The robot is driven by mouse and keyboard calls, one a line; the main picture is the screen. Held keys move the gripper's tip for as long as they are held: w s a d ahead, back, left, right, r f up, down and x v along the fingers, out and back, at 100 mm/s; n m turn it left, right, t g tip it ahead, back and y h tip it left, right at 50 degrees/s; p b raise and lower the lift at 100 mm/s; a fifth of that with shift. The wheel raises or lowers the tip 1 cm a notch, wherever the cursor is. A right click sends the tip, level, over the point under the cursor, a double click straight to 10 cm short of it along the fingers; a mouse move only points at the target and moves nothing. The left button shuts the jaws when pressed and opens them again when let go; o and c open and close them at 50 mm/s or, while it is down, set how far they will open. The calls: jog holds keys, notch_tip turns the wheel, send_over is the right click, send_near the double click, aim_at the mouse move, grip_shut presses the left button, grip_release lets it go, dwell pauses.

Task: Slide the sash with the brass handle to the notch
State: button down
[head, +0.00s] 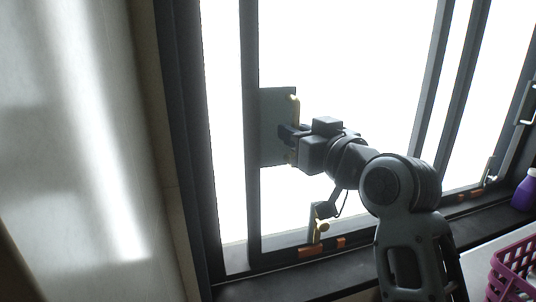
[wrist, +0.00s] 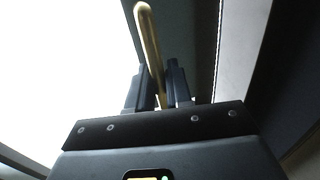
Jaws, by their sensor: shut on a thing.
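The brass handle (head: 296,106) is a vertical bar on a grey-green plate (head: 273,150) fixed to the left stile of the dark-framed sash (head: 252,120). My gripper (head: 287,132) is shut on the handle's middle, with the bar showing above and a little below. In the wrist view the brass handle (wrist: 150,45) runs up between the two dark fingers of my gripper (wrist: 160,85). A narrow bright gap lies between the sash's left stile and the dark outer frame (head: 190,130) at the left. I cannot make out the notch.
A brass-knobbed latch (head: 321,228) and orange marks (head: 311,251) sit at the lower sash and sill. A second handle (head: 525,103) is at the far right. A purple bottle (head: 527,190) and a magenta basket (head: 514,270) stand at the lower right. A pale wall (head: 70,150) fills the left.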

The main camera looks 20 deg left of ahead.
jog(key=w+d, duration=0.1)
jog(key=w+d+b, duration=0.1)
jog(key=d, duration=0.1)
jog(key=shift+w+d, duration=0.2)
jog(key=shift+w, duration=0.1)
jog(key=c, duration=1.2)
grip_release()
jog(key=shift+c, duration=0.2)
jog(key=shift+s+d, duration=0.1)
jog(key=b+v, duration=0.1)
jog(key=v, duration=0.6)
jog(key=shift+s+d+b, duration=0.15)
jog(key=shift+s+b, duration=0.05)
jog(key=shift+b, duration=0.1)
